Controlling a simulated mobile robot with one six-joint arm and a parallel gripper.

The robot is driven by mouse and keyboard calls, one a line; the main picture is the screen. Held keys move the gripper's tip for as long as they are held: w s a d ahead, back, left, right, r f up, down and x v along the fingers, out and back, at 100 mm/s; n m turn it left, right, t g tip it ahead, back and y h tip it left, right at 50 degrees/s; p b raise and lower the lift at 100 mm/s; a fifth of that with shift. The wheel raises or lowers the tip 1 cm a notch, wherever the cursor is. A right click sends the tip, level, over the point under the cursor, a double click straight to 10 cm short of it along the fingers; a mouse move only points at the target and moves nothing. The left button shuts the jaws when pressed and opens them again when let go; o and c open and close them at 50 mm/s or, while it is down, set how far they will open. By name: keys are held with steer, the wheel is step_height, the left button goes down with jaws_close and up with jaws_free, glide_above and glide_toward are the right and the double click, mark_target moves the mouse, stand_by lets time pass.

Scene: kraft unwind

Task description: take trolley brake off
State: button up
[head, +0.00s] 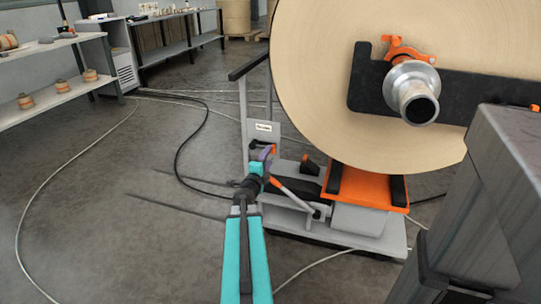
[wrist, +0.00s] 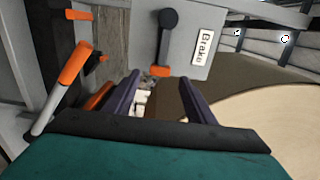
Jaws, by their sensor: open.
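The trolley (head: 345,240) is a grey base with an orange cradle (head: 355,188) under the big kraft roll (head: 340,90). Beside the label is a short black lever with a round end and an orange part (wrist: 167,42). My gripper (head: 266,156) is at the plate, its purple fingers (wrist: 158,92) open and apart. The lever's orange end lies between and just beyond the fingertips in the wrist view. Nothing is clearly held.
A grey lever with an orange handle (wrist: 74,62) stands left of the fingers. The roll fills the right, with a metal core shaft (head: 412,92) on a black arm. A black cable (head: 180,150) crosses the floor. Shelves stand at the back left; the left floor is mostly clear.

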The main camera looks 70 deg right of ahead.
mark_target(273, 150)
steer(key=shift+w+d+b, duration=0.1)
steer(key=shift+d+b, duration=0.2)
steer(key=shift+d, duration=2)
jaws_close()
steer(key=shift+a, duration=0.2)
steer(key=shift+d+r, duration=0.15)
steer(key=shift+d, duration=0.05)
